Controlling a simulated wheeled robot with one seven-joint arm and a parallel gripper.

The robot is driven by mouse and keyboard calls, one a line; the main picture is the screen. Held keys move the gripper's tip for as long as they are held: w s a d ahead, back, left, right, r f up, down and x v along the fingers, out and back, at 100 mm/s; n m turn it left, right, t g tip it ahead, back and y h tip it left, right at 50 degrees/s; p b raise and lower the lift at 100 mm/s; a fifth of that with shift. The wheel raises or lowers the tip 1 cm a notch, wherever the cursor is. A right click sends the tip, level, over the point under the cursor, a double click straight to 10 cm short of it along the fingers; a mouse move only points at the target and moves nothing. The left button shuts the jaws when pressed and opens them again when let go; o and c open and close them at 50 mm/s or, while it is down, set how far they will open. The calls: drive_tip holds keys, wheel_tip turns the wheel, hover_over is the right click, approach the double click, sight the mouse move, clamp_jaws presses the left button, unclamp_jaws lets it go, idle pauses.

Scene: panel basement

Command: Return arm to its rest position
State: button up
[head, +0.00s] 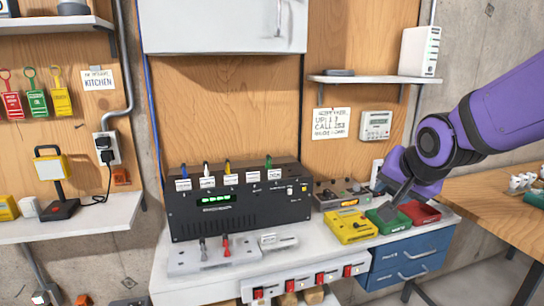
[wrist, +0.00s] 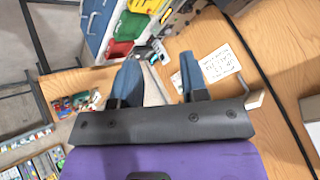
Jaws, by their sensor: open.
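My purple arm enters the head view from the right. My gripper (head: 393,205) hangs at its end, in front of or over the green tray (head: 388,221) at the right of the white bench; the exact gap cannot be told. In the wrist view my gripper (wrist: 158,80) shows two blue-grey fingers spread apart, with nothing between them. The green tray also shows in the wrist view (wrist: 118,50), beyond the fingertips.
A black device (head: 240,205) with several coloured plugs stands on the bench (head: 190,285). A yellow tray (head: 350,226) and a red tray (head: 420,212) flank the green one. A shelf (head: 365,79) and a grey cabinet (head: 222,25) are above. A wooden table (head: 480,195) is at right.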

drive_tip(key=s+d+r+n+g, duration=0.1)
drive_tip(key=s+d+r+n, duration=0.1)
drive_tip(key=s, duration=0.7)
drive_tip(key=s+d+r+n+g, duration=0.2)
drive_tip(key=s+d+r+n, duration=0.1)
drive_tip(key=s, duration=0.7)
drive_tip(key=shift+d+n+h, duration=0.3)
drive_tip(key=shift+d+n, duration=0.3)
drive_tip(key=shift+d, duration=0.15)
drive_tip(key=shift+w+r, duration=0.1)
drive_tip(key=shift+r, duration=0.05)
